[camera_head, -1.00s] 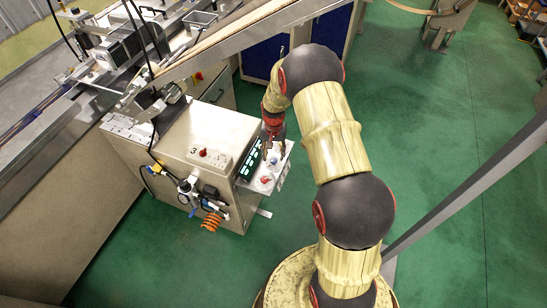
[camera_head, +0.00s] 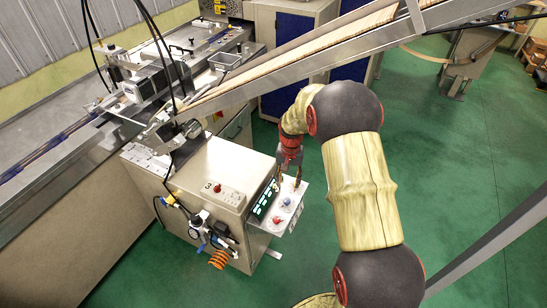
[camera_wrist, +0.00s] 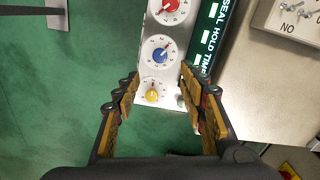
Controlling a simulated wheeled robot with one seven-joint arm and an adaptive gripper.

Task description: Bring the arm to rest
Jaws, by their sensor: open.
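My gripper (camera_head: 288,180) hangs at the end of my bent arm, beside the control panel (camera_head: 297,212) on the machine's right side. In the wrist view my gripper (camera_wrist: 162,97) is open, its two fingers spread with nothing held between them. The panel (camera_wrist: 140,65) carries a red knob (camera_wrist: 171,8), a blue knob (camera_wrist: 159,53) and a yellow knob (camera_wrist: 152,95). The yellow knob shows between the fingers. Whether a finger touches the panel cannot be told. A part of the panel by the right finger is hidden.
The beige machine cabinet (camera_head: 213,170) stands left of my gripper, with a green-lit display (camera_head: 263,200) on its side. A slanted metal conveyor (camera_head: 300,72) runs above and behind. Blue-doored cabinets (camera_head: 277,45) stand at the back. Green floor (camera_head: 470,130) is open to the right.

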